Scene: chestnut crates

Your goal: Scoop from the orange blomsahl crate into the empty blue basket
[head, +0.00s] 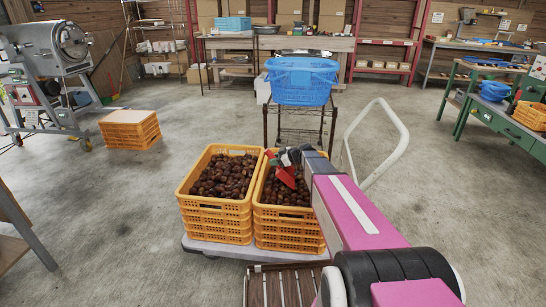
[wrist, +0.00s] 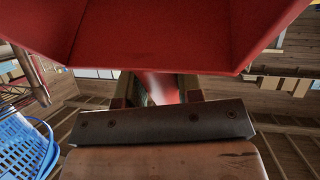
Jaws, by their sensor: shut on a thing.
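Two stacks of orange crates stand side by side on a flat cart. The left crate (head: 216,203) and the right crate (head: 289,213) both hold brown chestnuts; I cannot read any name on them. My gripper (head: 282,157) is shut on a red scoop (head: 287,176), over the right crate. The scoop also fills the top of the wrist view (wrist: 165,35); whether it holds chestnuts is hidden. The blue basket (head: 301,84) stands on a dark wire rack behind the crates, and part of it shows in the wrist view (wrist: 22,145). Its inside is mostly hidden.
The cart (head: 215,246) has a white tubular handle (head: 399,133) at its right. A low orange crate stack (head: 130,133) stands at the left on open concrete floor. A green table (head: 490,118) is at the right and a workbench (head: 265,43) at the back.

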